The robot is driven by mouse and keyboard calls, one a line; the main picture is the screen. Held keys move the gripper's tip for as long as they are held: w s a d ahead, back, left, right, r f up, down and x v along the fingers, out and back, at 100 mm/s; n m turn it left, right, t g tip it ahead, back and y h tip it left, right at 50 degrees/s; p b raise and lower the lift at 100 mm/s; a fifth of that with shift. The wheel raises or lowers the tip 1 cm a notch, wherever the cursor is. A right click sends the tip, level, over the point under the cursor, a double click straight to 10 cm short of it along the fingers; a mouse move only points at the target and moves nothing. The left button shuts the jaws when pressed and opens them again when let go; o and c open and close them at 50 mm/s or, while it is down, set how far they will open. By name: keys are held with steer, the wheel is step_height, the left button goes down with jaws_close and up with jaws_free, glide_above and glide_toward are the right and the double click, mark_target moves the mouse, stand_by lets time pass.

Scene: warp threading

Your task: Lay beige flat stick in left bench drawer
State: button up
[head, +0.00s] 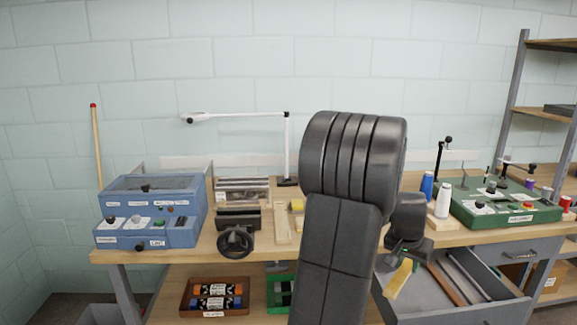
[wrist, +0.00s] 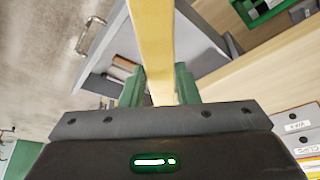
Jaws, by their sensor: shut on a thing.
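The beige flat stick (head: 399,279) is in my gripper (head: 407,262), tilted over the open grey drawer (head: 415,307) under the bench. In the wrist view the stick (wrist: 153,40) runs up from between the green fingers of my gripper (wrist: 162,85), which are shut on it. The drawer also shows in the wrist view (wrist: 105,45), with its handle at its front. Long brown and grey pieces lie inside the drawer. Whether the stick touches the drawer floor I cannot tell.
A closed drawer (head: 519,255) is to the right of the open one. The bench top carries a blue machine (head: 150,212), a vise (head: 238,225), thread spools (head: 442,200) and a green machine (head: 508,208). Brown (head: 213,309) and green bins stand on the lower shelf.

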steer(key=w+a+f+n+y, duration=0.1)
steer(key=w+a+f+n, duration=0.2)
steer(key=a, duration=0.7)
steer(key=a+f+n+y, duration=0.15)
steer(key=a+f, duration=0.25)
steer(key=a, duration=0.6)
steer(key=w+a+f+n+y, duration=0.1)
steer(key=w+a+f+n, duration=0.2)
steer(key=a, duration=0.7)
step_height(320, 180, down, 6)
steer(key=w+a+t, duration=0.1)
steer(key=shift+w, duration=0.15)
steer(key=shift+n+h, duration=0.25)
